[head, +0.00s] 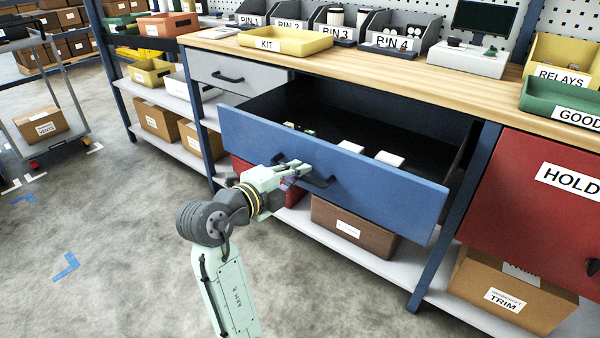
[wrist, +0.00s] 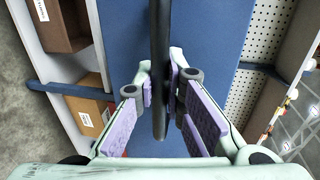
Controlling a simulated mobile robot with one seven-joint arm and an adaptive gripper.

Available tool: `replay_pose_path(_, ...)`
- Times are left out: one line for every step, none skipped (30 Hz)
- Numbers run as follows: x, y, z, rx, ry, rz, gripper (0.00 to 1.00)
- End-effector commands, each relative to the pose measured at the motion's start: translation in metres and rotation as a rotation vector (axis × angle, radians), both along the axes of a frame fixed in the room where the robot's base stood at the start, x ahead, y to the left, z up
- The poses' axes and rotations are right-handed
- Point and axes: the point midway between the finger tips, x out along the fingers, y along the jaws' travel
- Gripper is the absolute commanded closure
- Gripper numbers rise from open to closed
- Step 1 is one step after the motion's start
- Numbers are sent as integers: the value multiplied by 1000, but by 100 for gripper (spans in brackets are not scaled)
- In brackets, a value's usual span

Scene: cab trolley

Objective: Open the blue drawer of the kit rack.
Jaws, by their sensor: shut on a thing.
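The blue drawer (head: 390,192) stands pulled well out from under the wooden worktop in the head view. Its dark inside shows, with a few small white items in it. Its black bar handle (head: 318,182) is on the front face. My gripper (head: 290,175) is at the handle's left part, shut on it. In the wrist view the handle (wrist: 160,60) runs between the purple finger pads of my gripper (wrist: 160,103), with the blue drawer front (wrist: 215,60) behind it. The fingertips partly hide the handle in the head view.
A grey drawer (head: 235,75) at the left is shut. A red HOLD panel (head: 530,200) stands to the right. A yellow KIT tray (head: 285,42) sits on the worktop (head: 400,78). A brown box (head: 350,228) is on the shelf below.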

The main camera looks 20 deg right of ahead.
Motion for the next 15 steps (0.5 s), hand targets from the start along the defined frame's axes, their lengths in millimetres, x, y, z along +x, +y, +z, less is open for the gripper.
replay_pose_path(0, 0, -1, 1, 2, -1, 100)
replay_pose_path(0, 0, -1, 1, 2, -1, 100)
replay_pose_path(-1, 0, -1, 1, 2, -2, 100)
replay_pose_path(0, 0, -1, 1, 2, -2, 100)
replay_pose_path(-1, 0, -1, 1, 2, -2, 100)
replay_pose_path(0, 0, -1, 1, 2, -2, 100)
replay_pose_path(-1, 0, -1, 1, 2, -2, 100)
replay_pose_path(0, 0, -1, 1, 2, -2, 100)
replay_pose_path(0, 0, -1, 1, 2, -1, 100)
replay_pose_path(0, 0, -1, 1, 2, -2, 100)
replay_pose_path(0, 0, -1, 0, 2, -1, 88)
replay_pose_path(0, 0, -1, 0, 2, -2, 86)
replay_pose_path(0, 0, 0, 1, 1, -1, 84)
replay_pose_path(0, 0, 0, 1, 1, -1, 82)
replay_pose_path(0, 0, 0, 1, 1, -1, 79)
